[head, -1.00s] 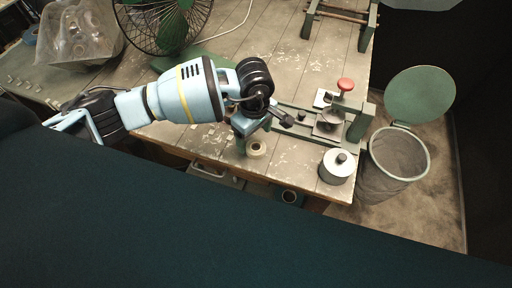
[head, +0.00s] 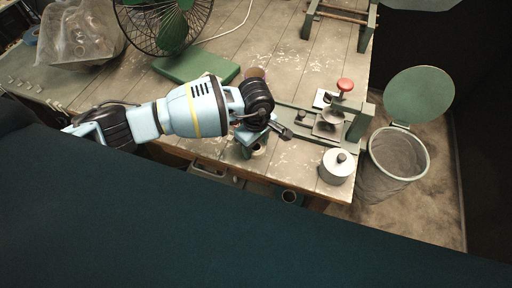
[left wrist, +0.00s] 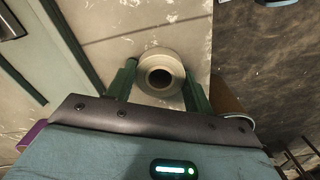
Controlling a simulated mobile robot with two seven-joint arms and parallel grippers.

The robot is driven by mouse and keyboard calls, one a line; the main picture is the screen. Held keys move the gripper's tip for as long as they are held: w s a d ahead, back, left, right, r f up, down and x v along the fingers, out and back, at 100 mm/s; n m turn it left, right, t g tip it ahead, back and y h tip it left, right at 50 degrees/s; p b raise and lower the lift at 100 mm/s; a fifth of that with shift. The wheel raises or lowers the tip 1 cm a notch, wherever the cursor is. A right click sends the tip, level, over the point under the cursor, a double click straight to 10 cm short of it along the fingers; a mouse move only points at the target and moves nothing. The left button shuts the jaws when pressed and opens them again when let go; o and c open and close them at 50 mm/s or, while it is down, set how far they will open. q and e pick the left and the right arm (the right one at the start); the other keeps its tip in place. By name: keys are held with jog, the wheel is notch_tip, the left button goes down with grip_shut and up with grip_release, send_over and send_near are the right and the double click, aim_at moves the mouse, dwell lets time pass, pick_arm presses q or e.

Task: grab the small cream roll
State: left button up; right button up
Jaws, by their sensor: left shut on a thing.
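The small cream roll (left wrist: 145,68) stands between the two green fingers of my left gripper (left wrist: 158,88) in the left wrist view, its dark centre hole facing the camera. The fingers are shut on it, one on each side. In the head view the cream roll (head: 260,150) shows only in part beside my left gripper (head: 252,146), near the front edge of the table. The gripper hides the rest of it. My right gripper is not in view.
A green metal fixture with a red knob (head: 345,84) stands right of my gripper. A lidded metal pot (head: 337,166) sits near the table's front right corner. A mesh bin (head: 399,153) stands beyond the right edge. A fan (head: 172,22) is at the back left.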

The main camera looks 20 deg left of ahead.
pick_arm(q)
jog(key=shift+c, duration=0.9)
jog(key=shift+r, duration=0.1)
jog(key=shift+r, duration=0.45)
notch_tip(320, 180, up, 2)
jog(key=shift+w+r, duration=0.1)
jog(key=shift+r, duration=0.05)
jog(key=s+d+r, duration=0.1)
jog(key=s, duration=1.5)
jog(key=shift+d+r, duration=0.2)
jog(key=shift+r, duration=0.15)
